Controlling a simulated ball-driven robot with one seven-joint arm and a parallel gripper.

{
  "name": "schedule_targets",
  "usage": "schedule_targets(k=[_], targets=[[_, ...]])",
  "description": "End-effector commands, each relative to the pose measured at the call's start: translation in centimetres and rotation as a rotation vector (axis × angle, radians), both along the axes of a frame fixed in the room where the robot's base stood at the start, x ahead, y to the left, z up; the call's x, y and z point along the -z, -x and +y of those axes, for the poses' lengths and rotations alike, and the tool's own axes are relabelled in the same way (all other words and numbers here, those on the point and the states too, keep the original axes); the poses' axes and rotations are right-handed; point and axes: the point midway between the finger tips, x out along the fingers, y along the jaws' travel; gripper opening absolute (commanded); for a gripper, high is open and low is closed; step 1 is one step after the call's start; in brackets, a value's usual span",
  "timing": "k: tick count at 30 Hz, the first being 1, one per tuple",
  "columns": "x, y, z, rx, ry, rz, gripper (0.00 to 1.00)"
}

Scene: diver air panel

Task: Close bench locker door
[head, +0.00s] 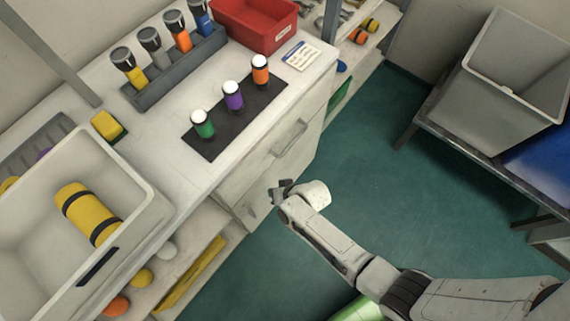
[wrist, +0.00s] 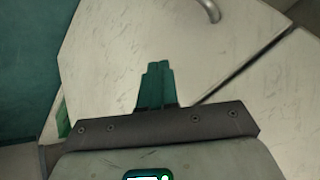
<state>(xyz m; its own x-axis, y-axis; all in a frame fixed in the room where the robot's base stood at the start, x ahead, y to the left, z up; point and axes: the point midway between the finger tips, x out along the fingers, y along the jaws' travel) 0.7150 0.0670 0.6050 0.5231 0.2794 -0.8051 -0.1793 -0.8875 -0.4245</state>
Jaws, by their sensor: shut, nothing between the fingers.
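The bench locker door (head: 302,125) is a pale panel in the bench front, below the worktop, with a grey bar handle (head: 289,138). In the wrist view the pale door panel (wrist: 120,45) fills the middle, with part of the handle (wrist: 209,9) at the top edge. A dark diagonal gap runs along its right side; how far the door stands open I cannot tell. My gripper (head: 276,189) is at the door's lower left end in the head view, below the handle. Its dark green fingers (wrist: 157,84) are shut and empty in front of the panel. Contact cannot be told.
The worktop holds a dark mat (head: 215,145) with three capped bottles, a rack (head: 175,72) of canisters, a red bin (head: 255,40) and a pale bin (head: 140,235) with a yellow cylinder. A side table (head: 455,140) with a grey crate (head: 490,95) stands right. Green floor (head: 365,150) lies free between.

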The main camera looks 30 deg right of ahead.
Motion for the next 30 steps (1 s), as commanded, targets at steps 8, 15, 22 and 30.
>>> schedule_targets(k=[8,15,22,30], targets=[[-3.2,2.4,0.6,0.001,0.001,0.002,0.0],[-6.2,4.5,1.3,0.002,0.001,0.003,0.0],[-7.8,5.7,1.7,0.002,0.002,0.004,0.0],[-8.0,5.8,1.7,0.003,0.003,0.004,0.0]])
